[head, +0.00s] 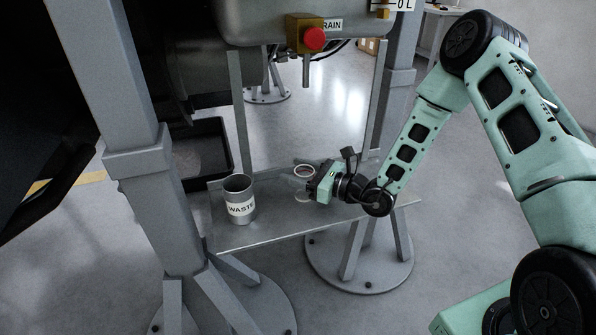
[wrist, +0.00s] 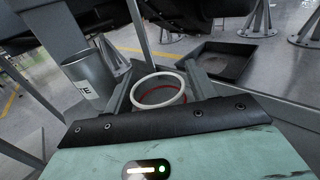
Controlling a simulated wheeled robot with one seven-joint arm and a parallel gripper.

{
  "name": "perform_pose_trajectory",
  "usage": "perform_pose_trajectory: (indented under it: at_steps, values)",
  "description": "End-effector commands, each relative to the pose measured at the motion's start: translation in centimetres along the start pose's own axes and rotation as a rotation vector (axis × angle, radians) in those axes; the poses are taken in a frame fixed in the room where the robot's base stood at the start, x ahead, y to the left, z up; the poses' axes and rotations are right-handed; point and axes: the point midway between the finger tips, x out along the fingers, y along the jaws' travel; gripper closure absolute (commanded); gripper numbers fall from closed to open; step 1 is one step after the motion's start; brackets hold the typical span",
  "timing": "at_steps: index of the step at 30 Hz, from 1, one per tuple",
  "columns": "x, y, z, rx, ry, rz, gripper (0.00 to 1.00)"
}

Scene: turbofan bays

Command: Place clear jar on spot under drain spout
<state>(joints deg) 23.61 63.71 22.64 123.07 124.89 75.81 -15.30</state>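The clear jar (head: 303,172) is upright at the shelf, below the drain spout (head: 306,72) in the head view. Its white rim with a red ring inside shows in the wrist view (wrist: 158,90). My gripper (head: 310,184) comes from the right, with one finger on each side of the jar. In the wrist view the fingers (wrist: 160,88) lie close against the jar and look shut on it. The jar's base is partly hidden by my gripper, so I cannot tell whether it touches the shelf. No marked spot is visible under the jar.
A metal can labelled WASTE (head: 238,200) stands on the shelf (head: 270,232) left of the jar. A red drain knob (head: 315,39) sits above the spout. Grey posts (head: 150,120) flank the shelf. A black tray (head: 205,150) lies on the floor behind.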

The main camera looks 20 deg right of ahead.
Motion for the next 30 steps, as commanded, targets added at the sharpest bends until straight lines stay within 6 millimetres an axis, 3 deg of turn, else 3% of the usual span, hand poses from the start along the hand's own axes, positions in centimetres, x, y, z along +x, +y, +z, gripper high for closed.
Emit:
perform_pose_trajectory:
  at_steps: [11, 17, 24, 30]
  values:
    - [0.0, 0.0, 0.5, -0.001, 0.000, 0.000, 0.38]
    - [-3.1, -0.1, 0.4, 0.003, 0.003, -0.003, 0.38]
    - [-8.2, -0.1, 0.4, 0.002, 0.002, -0.004, 0.38]
    - [-11.1, 0.0, 0.3, 0.002, 0.002, -0.001, 0.38]
